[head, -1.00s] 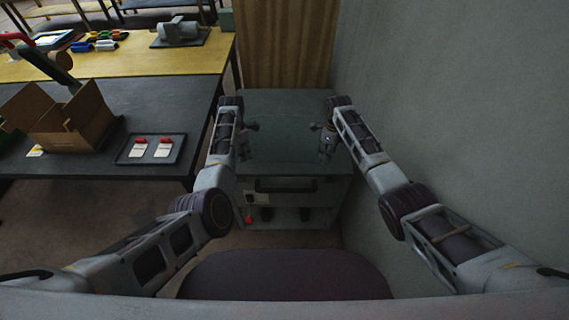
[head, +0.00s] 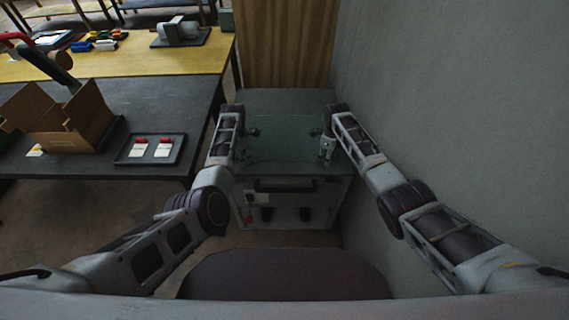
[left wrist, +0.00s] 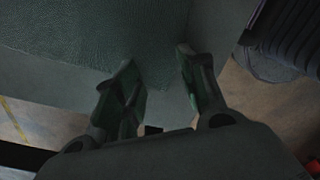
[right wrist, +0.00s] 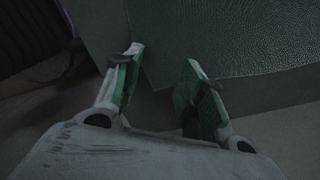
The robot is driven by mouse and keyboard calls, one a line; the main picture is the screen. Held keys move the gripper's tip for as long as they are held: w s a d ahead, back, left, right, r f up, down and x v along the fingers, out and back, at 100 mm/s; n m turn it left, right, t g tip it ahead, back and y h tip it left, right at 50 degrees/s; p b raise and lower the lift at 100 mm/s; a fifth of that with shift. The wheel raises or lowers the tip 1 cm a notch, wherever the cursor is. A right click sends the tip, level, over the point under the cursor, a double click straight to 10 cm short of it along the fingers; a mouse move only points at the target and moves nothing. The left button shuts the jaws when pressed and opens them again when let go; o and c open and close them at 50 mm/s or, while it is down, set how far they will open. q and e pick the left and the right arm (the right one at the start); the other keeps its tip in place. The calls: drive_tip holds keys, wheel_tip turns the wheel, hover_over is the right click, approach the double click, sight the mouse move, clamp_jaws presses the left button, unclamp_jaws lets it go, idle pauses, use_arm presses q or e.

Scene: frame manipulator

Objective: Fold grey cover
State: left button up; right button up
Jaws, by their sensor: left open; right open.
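The grey cover (head: 285,135), a textured grey-green sheet, lies flat on top of a grey box-shaped machine (head: 290,208). My left gripper (head: 246,146) is open at the cover's near left side. In the left wrist view the cover (left wrist: 75,28) ends just beyond the open, empty fingers (left wrist: 155,65). My right gripper (head: 326,154) is open at the near right side. In the right wrist view the cover's corner (right wrist: 235,35) lies just beyond and between the open, empty fingers (right wrist: 164,60). Whether any finger touches the cover cannot be told.
A grey wall (head: 450,120) runs close along the right. A dark table (head: 90,160) at left carries an open cardboard box (head: 70,120) and a black tray (head: 150,160) with two white-and-red items. A wooden panel (head: 285,45) stands behind the machine. A handle (head: 285,185) is on its front.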

use_arm(q)
drive_tip(key=shift+f, duration=0.2)
use_arm(e)
drive_tip(key=shift+f, duration=0.15)
use_arm(q)
drive_tip(key=shift+c, duration=0.5)
use_arm(e)
drive_tip(key=shift+c, duration=0.5)
use_arm(q)
drive_tip(key=shift+s, duration=0.1)
clamp_jaws()
use_arm(e)
drive_tip(key=shift+s+f, duration=0.1)
drive_tip(key=shift+s, duration=0.05)
clamp_jaws()
use_arm(q)
drive_tip(key=shift+f, duration=0.1)
drive_tip(key=shift+a, duration=0.1)
use_arm(e)
drive_tip(key=shift+d+f, duration=0.1)
drive_tip(key=shift+d, duration=0.05)
use_arm(q)
drive_tip(key=shift+r, duration=0.2)
use_arm(e)
drive_tip(key=shift+r, duration=0.25)
